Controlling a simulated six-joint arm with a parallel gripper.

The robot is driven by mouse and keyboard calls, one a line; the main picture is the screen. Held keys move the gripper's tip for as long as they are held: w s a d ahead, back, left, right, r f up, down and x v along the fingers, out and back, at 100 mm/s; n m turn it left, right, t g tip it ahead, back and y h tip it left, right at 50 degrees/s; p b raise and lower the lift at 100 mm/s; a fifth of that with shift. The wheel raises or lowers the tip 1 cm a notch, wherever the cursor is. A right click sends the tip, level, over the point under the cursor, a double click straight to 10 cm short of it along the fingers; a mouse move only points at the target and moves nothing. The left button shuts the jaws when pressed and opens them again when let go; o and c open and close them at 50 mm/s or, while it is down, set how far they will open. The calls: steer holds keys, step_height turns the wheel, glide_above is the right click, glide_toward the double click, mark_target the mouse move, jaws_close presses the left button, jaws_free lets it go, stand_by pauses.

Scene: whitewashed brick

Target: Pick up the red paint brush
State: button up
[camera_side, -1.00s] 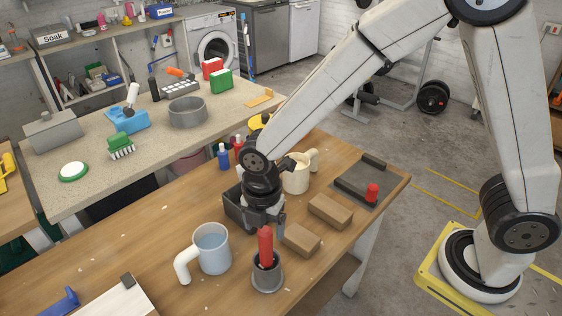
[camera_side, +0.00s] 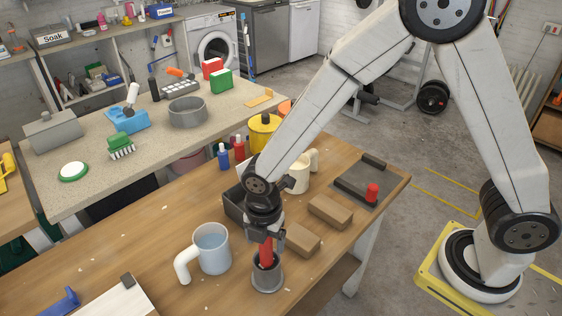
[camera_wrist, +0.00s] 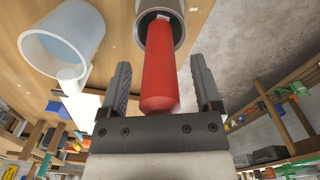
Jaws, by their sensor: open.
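The red paint brush (camera_side: 266,250) stands upright in a dark grey cup (camera_side: 267,279) near the front edge of the wooden table. Its red handle (camera_wrist: 161,70) also shows in the wrist view, with the lower end inside the cup (camera_wrist: 178,42). My gripper (camera_side: 265,236) is directly above the cup, pointing down. In the wrist view its two fingers (camera_wrist: 160,80) are open, one on each side of the handle, with a visible gap on both sides. The brush's bristles are hidden in the cup.
A light blue mug (camera_side: 212,249) stands left of the cup. Two wooden blocks (camera_side: 302,240) lie to the right. A dark grey box (camera_side: 233,205) and a cream mug (camera_side: 301,176) are behind my gripper.

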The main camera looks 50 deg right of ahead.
steer(key=shift+c, duration=0.2)
jaws_close()
steer(key=shift+r, duration=0.15)
steer(key=shift+r, duration=4.9)
